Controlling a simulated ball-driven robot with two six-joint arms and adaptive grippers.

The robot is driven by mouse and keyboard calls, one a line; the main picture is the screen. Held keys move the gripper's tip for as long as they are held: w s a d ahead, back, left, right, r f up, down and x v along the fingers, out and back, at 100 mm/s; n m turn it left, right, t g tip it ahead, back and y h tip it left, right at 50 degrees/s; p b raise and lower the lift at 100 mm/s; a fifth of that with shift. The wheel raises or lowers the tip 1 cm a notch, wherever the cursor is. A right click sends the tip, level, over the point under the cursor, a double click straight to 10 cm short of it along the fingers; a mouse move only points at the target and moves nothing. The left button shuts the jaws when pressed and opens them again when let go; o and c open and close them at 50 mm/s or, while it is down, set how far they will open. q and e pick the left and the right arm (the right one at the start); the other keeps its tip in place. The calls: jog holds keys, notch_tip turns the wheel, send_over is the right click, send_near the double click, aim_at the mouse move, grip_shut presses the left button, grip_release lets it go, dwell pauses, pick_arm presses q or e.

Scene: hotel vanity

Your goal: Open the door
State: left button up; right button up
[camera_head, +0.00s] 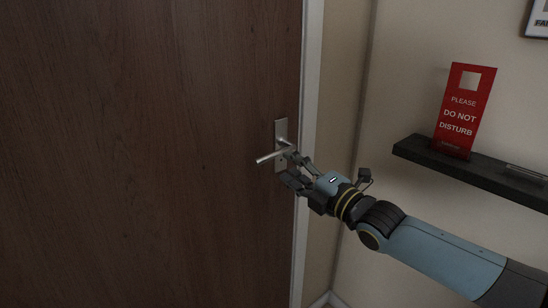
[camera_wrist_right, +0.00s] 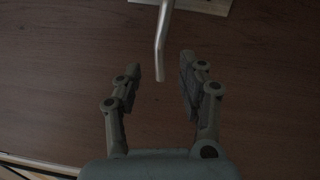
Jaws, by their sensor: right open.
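A dark brown wooden door (camera_head: 150,150) fills the left of the head view and looks shut in its light frame (camera_head: 308,90). A silver lever handle (camera_head: 268,157) sticks out from a metal plate (camera_head: 281,130) near the door's right edge. My right gripper (camera_head: 286,166) is at the handle, its fingers just below and right of the lever. In the right wrist view the gripper (camera_wrist_right: 160,75) is open, and the free end of the lever (camera_wrist_right: 160,62) reaches between the two fingertips without visible contact. My left gripper is not in view.
A dark wall shelf (camera_head: 475,172) stands out to the right, above my right forearm. A red "Please do not disturb" sign (camera_head: 461,110) stands on it. A framed picture (camera_head: 538,20) hangs at the top right corner.

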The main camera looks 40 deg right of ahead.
aim_at(274, 153)
jog(key=w, duration=0.3)
jog(key=w+p, duration=0.1)
jog(key=w, duration=0.1)
jog(key=shift+w+a+r, duration=0.15)
jog(key=shift+w+r, duration=0.15)
jog(key=shift+w, duration=0.05)
jog(key=shift+w+a+f, duration=0.1)
jog(key=shift+w, duration=0.5)
grip_shut()
jog(key=shift+w+f, duration=0.1)
jog(key=shift+w, duration=0.05)
